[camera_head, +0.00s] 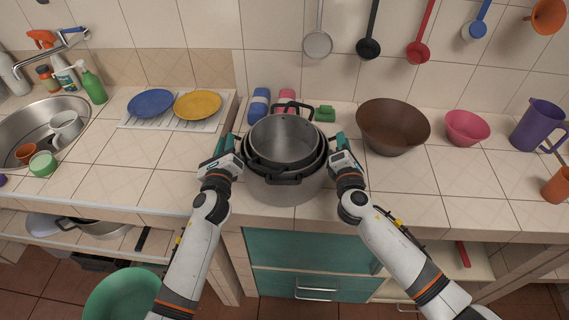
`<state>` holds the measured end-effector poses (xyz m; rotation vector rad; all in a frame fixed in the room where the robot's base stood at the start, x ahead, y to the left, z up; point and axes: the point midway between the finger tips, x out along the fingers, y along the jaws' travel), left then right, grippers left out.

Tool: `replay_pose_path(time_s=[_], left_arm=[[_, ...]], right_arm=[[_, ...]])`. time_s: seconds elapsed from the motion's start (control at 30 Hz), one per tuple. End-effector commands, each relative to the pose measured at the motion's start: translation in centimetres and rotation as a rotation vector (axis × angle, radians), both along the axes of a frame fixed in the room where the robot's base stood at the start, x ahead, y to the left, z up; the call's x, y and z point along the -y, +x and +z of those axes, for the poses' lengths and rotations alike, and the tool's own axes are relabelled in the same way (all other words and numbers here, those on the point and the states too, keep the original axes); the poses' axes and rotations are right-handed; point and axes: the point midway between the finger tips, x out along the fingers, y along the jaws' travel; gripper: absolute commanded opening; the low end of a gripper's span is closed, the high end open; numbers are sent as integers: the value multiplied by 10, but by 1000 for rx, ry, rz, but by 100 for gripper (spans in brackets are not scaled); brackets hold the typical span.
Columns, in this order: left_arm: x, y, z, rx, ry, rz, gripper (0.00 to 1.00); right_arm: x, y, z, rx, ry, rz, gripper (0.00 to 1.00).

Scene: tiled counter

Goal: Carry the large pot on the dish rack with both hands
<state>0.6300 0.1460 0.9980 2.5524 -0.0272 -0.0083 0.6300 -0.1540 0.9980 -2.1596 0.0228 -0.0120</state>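The large pot (285,190) is a wide grey metal pot on the counter, near its front edge in the middle. Smaller dark-handled pots (283,140) are nested inside it. The dish rack (172,124) is a flat white rack at the back left and holds a blue plate (151,103) and a yellow plate (198,104). My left gripper (226,150) is at the pot's left side and my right gripper (338,150) is at its right side. The fingers are small and partly hidden, so I cannot tell whether either grips a handle.
A brown bowl (393,127), a pink bowl (467,128) and a purple pitcher (538,125) stand to the right. The sink (38,122) is at the far left. Utensils hang on the wall. The counter tiles left of the pot, in front of the rack, are clear.

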Motion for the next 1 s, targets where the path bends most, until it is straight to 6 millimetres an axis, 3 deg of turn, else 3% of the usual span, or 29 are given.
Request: replay_pose_path(time_s=[0.03,0.1,0.67,1.0], left_arm=[[0,0,0,0,0,0,11],[0,0,0,-1,0,1,0],[-1,0,6,3,4,2,0],[-2,0,35,4,5,3,0]], right_arm=[[0,0,0,0,0,0,9],[0,0,0,0,0,0,0],[1,1,7,5,-3,-2,0],[2,1,36,5,-3,-2,0]])
